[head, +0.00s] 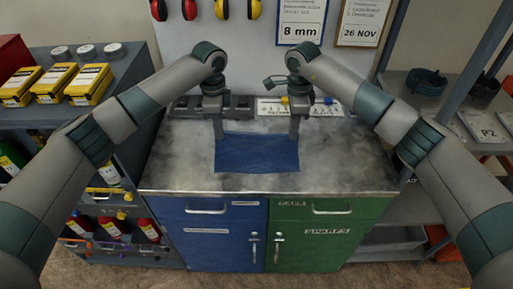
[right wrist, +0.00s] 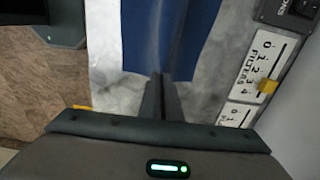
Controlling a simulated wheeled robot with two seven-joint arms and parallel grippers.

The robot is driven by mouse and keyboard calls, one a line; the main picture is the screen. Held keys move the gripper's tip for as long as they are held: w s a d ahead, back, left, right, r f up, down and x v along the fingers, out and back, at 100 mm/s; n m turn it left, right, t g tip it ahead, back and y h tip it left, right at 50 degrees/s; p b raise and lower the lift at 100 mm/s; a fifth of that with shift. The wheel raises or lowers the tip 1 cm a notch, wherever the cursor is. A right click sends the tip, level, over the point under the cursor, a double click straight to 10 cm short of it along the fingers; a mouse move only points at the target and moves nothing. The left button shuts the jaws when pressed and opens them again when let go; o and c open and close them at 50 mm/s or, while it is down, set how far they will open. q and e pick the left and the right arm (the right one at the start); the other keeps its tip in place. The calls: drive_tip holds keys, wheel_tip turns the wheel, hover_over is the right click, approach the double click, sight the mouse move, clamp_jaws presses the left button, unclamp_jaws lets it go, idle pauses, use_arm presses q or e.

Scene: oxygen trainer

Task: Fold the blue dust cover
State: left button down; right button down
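The blue dust cover (head: 257,155) lies on the grey metal worktop, with its near edge a little back from the worktop's front. Its far edge runs between my two grippers. My left gripper (head: 219,137) points down at the far left corner, its fingers together on the cloth. My right gripper (head: 294,136) points down at the far right corner. In the right wrist view, the right gripper's closed fingers (right wrist: 162,82) meet the edge of the cover (right wrist: 145,35), and a crease runs away from them. Whether the far edge is lifted is hard to tell.
The worktop (head: 345,165) is bare to either side of and in front of the cover. A dark rack and a white numbered strip (head: 330,108) stand along its back. Yellow boxes (head: 90,82) sit on the left shelf; grey shelving (head: 470,120) stands right.

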wheel_tip(320, 180, up, 10)
drive_tip(key=p, duration=0.9)
drive_tip(key=shift+r, duration=0.15)
drive_tip(key=shift+w, duration=0.15)
